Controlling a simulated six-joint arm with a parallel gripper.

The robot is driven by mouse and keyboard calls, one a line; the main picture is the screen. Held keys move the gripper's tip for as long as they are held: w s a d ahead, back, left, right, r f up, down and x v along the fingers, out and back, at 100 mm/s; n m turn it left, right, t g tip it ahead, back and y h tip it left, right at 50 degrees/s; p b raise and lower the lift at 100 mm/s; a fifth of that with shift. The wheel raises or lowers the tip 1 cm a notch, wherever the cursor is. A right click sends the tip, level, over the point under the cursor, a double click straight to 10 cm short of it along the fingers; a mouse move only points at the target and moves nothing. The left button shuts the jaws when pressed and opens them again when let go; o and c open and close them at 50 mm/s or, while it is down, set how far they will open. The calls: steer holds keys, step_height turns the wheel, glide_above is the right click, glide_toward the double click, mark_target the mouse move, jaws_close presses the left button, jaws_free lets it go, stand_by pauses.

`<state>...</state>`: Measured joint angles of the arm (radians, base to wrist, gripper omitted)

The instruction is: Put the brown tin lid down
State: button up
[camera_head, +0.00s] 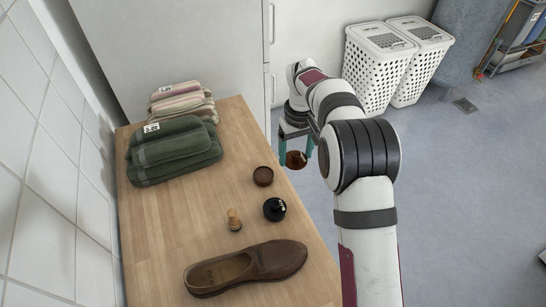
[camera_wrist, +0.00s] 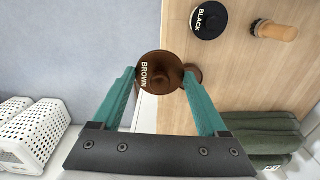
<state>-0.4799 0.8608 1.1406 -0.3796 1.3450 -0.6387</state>
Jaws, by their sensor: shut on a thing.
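My gripper (camera_head: 296,152) is shut on the brown tin lid (camera_head: 296,160), a round dark brown disc. In the wrist view the lid (camera_wrist: 157,86) sits between the two teal fingers, with its "BROWN" lettering showing. It is held in the air at the table's right edge in the head view, seemingly over or just past that edge. An open brown tin (camera_head: 263,176) stands on the wooden table (camera_head: 165,225), left of the lid. In the wrist view the lid partly hides this tin (camera_wrist: 195,71).
A black tin (camera_head: 274,209), a small wooden brush (camera_head: 234,220) and a brown shoe (camera_head: 245,268) are on the table's near half. Green towels (camera_head: 174,150) and striped towels (camera_head: 182,100) lie at the back. White baskets (camera_head: 378,65) stand on the floor. Bare wood lies left of the brush.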

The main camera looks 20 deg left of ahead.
steer(key=shift+w+d+r, duration=0.1)
steer(key=shift+d+r, duration=0.4)
steer(key=shift+d, duration=0.3)
steer(key=shift+d+r, duration=0.2)
steer(key=s+a+f, duration=0.2)
steer(key=s+a, duration=0.6)
steer(key=a, duration=0.1)
glide_above(225, 197)
steer(key=shift+n, duration=0.3)
step_height(225, 197, down, 6)
steer(key=shift+d+f, duration=0.15)
steer(key=shift+f, duration=0.05)
steer(key=shift+a+f, duration=0.2)
steer(key=shift+f, duration=1.9)
steer(key=shift+f, duration=0.1)
